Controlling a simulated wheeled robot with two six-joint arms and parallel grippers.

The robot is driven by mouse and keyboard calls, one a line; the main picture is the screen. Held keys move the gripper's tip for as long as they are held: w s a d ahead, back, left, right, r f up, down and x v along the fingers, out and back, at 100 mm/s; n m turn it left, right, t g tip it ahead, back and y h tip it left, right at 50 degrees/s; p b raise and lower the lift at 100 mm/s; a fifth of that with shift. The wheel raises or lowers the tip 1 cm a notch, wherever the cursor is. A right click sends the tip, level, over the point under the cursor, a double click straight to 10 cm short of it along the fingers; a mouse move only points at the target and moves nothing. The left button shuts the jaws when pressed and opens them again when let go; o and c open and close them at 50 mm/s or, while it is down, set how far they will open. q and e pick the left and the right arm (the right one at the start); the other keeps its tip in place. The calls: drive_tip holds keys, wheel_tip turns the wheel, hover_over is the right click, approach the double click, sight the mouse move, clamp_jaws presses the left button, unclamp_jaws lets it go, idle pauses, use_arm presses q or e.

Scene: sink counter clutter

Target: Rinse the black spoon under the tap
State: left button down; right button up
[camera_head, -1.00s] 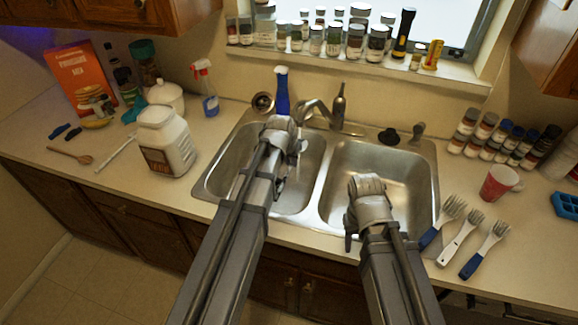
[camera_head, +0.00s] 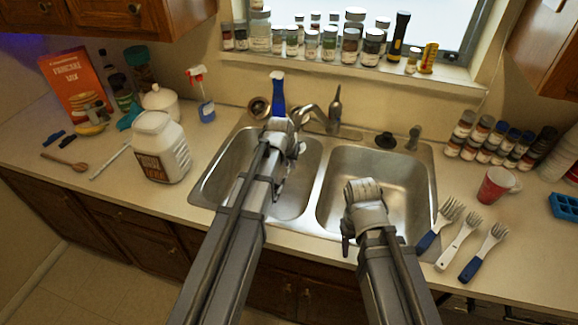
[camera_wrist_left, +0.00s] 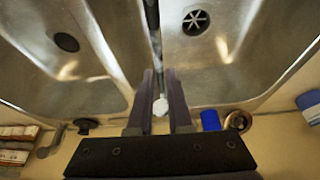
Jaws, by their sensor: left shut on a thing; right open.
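My left gripper (camera_head: 297,148) is over the left basin (camera_head: 220,172) of the sink, close to the tap (camera_head: 318,115). In the left wrist view its two fingers (camera_wrist_left: 159,76) are close together above the divider between the basins. A narrow dark strip runs ahead of the fingertips and a small pale piece (camera_wrist_left: 160,107) shows between the fingers; I cannot tell what either is. The black spoon cannot be made out clearly, and my left wrist hides much of the grip in the head view. My right gripper (camera_head: 348,230) is open over the right basin (camera_head: 405,190).
A blue bottle (camera_head: 277,92) stands behind the sink. Several forks (camera_head: 460,240) and a red cup (camera_head: 494,186) are to the right. A white jar (camera_head: 160,148) and wooden spoon (camera_head: 65,161) are to the left. Jars line the sill (camera_head: 350,72).

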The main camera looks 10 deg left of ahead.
sight(286, 178)
use_arm(q)
drive_tip(key=shift+d, duration=0.45)
drive_tip(key=shift+a, duration=0.15)
drive_tip(key=shift+a, duration=0.5)
drive_tip(key=shift+s, duration=0.15)
drive_tip(key=shift+s+d, duration=0.15)
drive_tip(key=shift+s, duration=0.95)
drive_tip(key=shift+s+d, duration=0.2)
drive_tip(key=shift+s, duration=0.9)
drive_tip(key=shift+s+d, duration=0.15)
drive_tip(key=shift+s, duration=0.95)
